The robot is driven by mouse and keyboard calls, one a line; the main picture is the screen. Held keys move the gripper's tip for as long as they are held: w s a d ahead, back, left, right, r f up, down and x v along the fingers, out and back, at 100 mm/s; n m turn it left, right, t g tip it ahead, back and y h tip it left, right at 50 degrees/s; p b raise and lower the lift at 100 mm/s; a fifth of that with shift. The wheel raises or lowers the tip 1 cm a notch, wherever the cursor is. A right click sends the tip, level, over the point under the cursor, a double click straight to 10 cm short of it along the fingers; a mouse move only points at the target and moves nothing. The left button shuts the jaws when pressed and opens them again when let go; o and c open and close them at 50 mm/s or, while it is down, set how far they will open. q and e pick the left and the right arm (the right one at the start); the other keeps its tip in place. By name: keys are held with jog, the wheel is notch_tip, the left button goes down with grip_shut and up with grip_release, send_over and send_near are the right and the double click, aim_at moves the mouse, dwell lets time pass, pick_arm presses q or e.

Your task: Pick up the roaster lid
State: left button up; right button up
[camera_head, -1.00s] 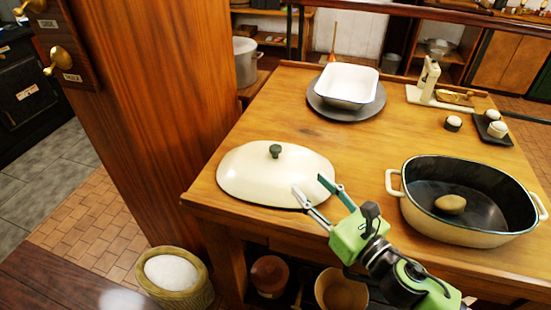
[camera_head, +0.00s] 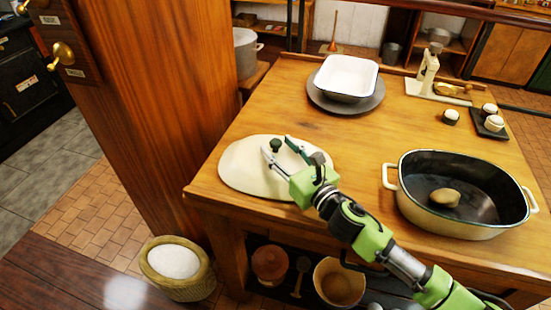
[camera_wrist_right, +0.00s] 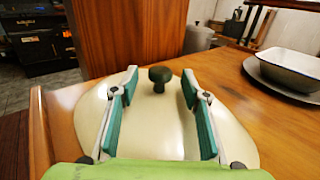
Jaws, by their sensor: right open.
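The cream roaster lid (camera_head: 240,172) lies on the wooden table near its left front corner, with a dark green knob (camera_head: 275,146) on top. In the right wrist view the lid (camera_wrist_right: 150,130) fills the lower middle, and its knob (camera_wrist_right: 160,77) stands upright. My right gripper (camera_head: 277,146) is open over the lid. In the right wrist view its two fingers (camera_wrist_right: 160,82) are spread to either side of the knob, which appears between and slightly beyond the tips. The fingers look apart from the knob. My left gripper is not in view.
The roaster pan (camera_head: 402,208) with a brown loaf-like item (camera_head: 445,198) stands right of my arm. A white basin (camera_head: 346,80) on a grey plate (camera_head: 318,101) and a scale (camera_head: 428,75) are farther back. A wooden post (camera_head: 165,110) rises left of the table.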

jog(key=shift+w+a, duration=0.2)
jog(key=shift+w, duration=0.05)
grip_shut()
jog(key=shift+r, duration=0.1)
